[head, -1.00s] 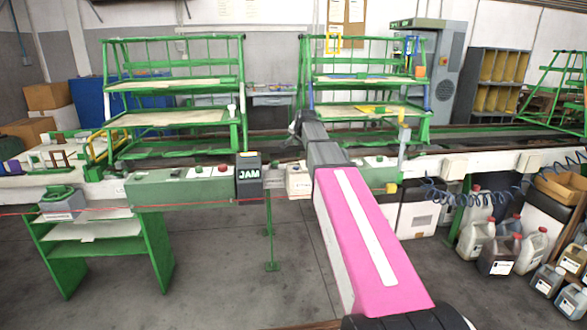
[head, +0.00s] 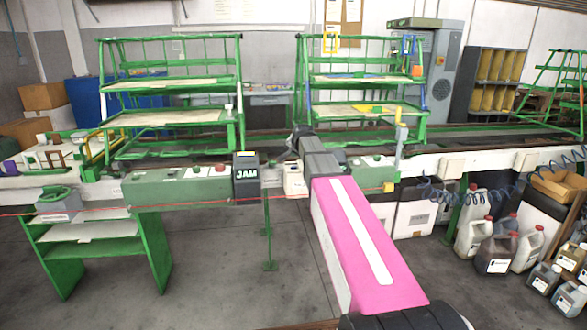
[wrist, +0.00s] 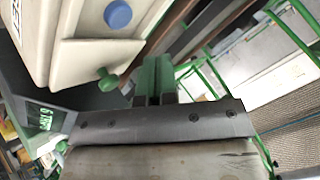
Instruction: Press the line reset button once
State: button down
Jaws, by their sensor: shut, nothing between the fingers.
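A cream box with a round blue button (wrist: 118,14) fills the upper left of the wrist view. Lettering on its face is cut off at the frame edge, so I cannot read the full label. A green knob (wrist: 107,80) sticks out of its underside. In the head view a small cream box (head: 294,179) stands right of the dark JAM box (head: 246,176), partly behind my arm; its button is not clear there. My gripper (wrist: 155,78) is shut and empty, below and right of the blue button in the picture, apart from it. In the head view my arm hides the gripper.
A green control panel with a red button (head: 220,168) lies left of the JAM box. Green racks (head: 172,95) stand behind the line. Jugs (head: 495,255) and boxes crowd the floor at right.

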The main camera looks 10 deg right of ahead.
aim_at(295, 167)
jog(key=shift+f, duration=1.35)
jog(key=shift+f, duration=0.15)
dwell(1.0)
jog(key=shift+f, duration=0.25)
jog(key=shift+f, duration=0.45)
dwell(0.8)
jog(key=shift+r, duration=0.85)
jog(key=shift+r, duration=0.15)
jog(key=shift+r, duration=2.4)
